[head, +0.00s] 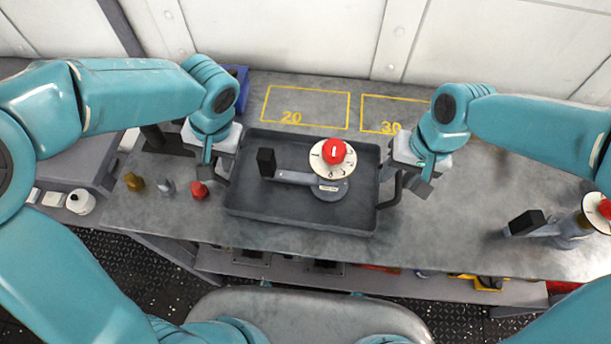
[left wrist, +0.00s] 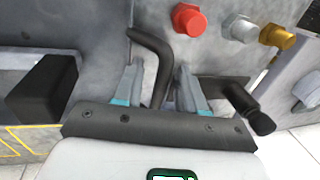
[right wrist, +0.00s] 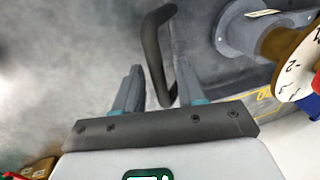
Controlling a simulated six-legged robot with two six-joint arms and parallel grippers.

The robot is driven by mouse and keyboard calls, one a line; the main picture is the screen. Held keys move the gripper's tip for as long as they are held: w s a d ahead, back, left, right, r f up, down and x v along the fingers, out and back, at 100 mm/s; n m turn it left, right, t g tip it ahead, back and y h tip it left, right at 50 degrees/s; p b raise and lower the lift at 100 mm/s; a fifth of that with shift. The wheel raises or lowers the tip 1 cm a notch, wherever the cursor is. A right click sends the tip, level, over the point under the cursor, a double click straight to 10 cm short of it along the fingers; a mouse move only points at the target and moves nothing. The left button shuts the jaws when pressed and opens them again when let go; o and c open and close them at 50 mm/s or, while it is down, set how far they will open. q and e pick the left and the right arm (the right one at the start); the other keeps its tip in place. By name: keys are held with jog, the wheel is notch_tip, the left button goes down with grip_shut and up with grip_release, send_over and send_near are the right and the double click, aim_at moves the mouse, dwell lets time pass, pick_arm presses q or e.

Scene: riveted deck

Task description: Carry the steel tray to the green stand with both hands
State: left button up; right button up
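The dark grey steel tray (head: 300,219) lies on the workbench. A device with a red knob (head: 333,151), a numbered dial and a black-ended lever sits in it. My left gripper (head: 207,168) is at the tray's left handle; in the left wrist view the bent handle (left wrist: 152,50) passes between its parted fingers (left wrist: 158,88). My right gripper (head: 424,178) is at the right handle (head: 390,190); in the right wrist view that handle (right wrist: 152,45) stands between its parted fingers (right wrist: 160,90). Neither gripper looks closed on its handle. No green stand shows in these views.
Brass, steel and red fittings (head: 199,190) stand left of the tray. A similar dial device (head: 570,228) stands at the bench's right. Yellow outlines marked 20 (head: 306,107) and 30 lie behind, with a blue bin (head: 238,80). Bench right of the tray is mostly clear.

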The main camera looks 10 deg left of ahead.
pick_arm(q)
grip_shut()
pick_arm(e)
grip_shut()
pick_arm(q)
jog(key=shift+r, duration=0.15)
pick_arm(e)
jog(key=shift+r, duration=0.2)
